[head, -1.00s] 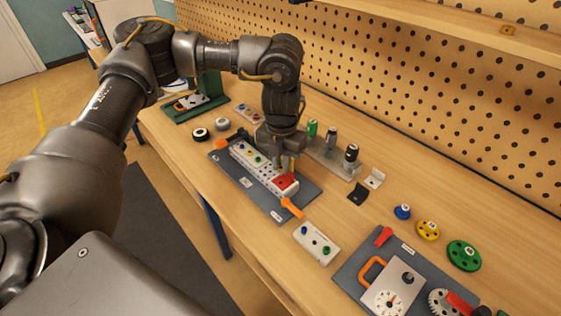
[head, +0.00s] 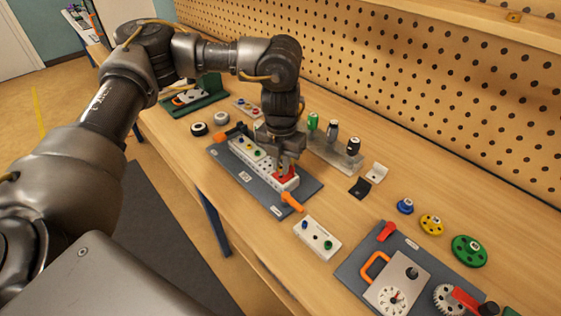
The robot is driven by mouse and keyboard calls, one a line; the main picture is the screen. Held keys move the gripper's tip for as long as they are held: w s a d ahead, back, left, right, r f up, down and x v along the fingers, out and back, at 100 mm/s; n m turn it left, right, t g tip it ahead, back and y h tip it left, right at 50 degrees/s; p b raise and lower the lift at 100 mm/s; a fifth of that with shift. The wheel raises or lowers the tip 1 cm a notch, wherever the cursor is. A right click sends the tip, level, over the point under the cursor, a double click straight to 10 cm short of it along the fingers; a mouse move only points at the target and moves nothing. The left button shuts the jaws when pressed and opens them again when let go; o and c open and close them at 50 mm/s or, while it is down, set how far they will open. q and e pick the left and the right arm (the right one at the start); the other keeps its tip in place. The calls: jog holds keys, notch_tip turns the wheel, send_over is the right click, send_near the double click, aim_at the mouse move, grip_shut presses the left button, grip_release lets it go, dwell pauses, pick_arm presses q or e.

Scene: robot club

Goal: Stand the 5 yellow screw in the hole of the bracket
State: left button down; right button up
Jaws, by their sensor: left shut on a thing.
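The bracket (head: 286,175) is a small red piece near the right end of a white perforated bar (head: 258,166), which lies on a dark grey board (head: 232,179). My left gripper (head: 285,168) points down over the bracket, its fingertips close to the bracket's top. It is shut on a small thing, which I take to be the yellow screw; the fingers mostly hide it. The bracket's hole is hidden, so I cannot tell whether the screw is in it. My right gripper is not in view.
Orange clamps (head: 292,202) sit on the board. A white block with coloured screws (head: 317,239) lies in front, and a grey stand with coloured cylinders (head: 340,155) behind. Black and white angle pieces (head: 360,187), coloured wheels (head: 469,251) and a dial panel (head: 385,290) lie to the right.

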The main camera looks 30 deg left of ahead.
pick_arm(q)
jog(key=shift+f+p, duration=0.2)
jog(key=shift+p, duration=0.4)
dwell(1.2)
jog(key=shift+f, duration=0.65)
dwell(1.0)
jog(key=c, duration=1.6)
grip_release()
jog(key=shift+r, duration=0.15)
jog(key=shift+r+p, duration=2.6)
jog(key=shift+p, duration=0.05)
